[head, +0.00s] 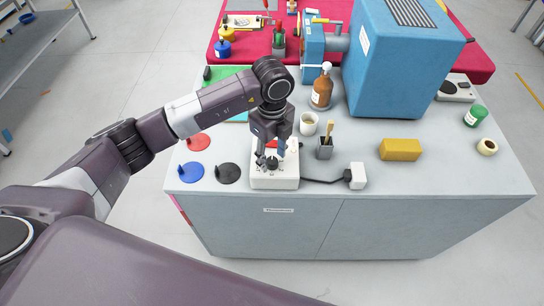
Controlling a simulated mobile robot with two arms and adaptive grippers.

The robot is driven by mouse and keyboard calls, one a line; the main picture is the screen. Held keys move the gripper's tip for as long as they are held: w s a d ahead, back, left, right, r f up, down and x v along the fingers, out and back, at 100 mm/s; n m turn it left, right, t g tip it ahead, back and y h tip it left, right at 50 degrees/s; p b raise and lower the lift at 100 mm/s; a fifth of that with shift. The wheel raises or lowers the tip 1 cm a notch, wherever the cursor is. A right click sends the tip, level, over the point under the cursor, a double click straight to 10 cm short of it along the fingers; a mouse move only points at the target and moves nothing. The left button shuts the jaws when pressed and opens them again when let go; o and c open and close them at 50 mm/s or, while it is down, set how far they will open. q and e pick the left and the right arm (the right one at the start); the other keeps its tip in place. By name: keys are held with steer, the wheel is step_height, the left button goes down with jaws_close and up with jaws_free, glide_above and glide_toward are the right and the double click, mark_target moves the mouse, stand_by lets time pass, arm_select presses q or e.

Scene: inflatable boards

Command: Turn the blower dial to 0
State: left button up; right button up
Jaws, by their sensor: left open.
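A white control box (275,183) with a dark round dial (272,163) and printed scale marks stands at the front edge of the grey cabinet top. My left gripper (271,158) comes down over the box from behind, fingers pointing down. It is open, with its fingertips at either side of the dial. I cannot tell whether they touch it. The dial's pointer setting is too small to read, and the fingers partly hide the dial. My right gripper is not in view.
A black cord runs from the box to a white block (357,176). Red, blue and black discs (228,173) lie left of the box. A cup (308,124), a brush holder (325,148) and a brown bottle (322,88) stand behind. A yellow block (400,149) lies right.

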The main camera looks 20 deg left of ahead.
mark_target(272, 160)
arm_select(q)
step_height(272, 160, up, 11)
stand_by(0.3)
stand_by(0.4)
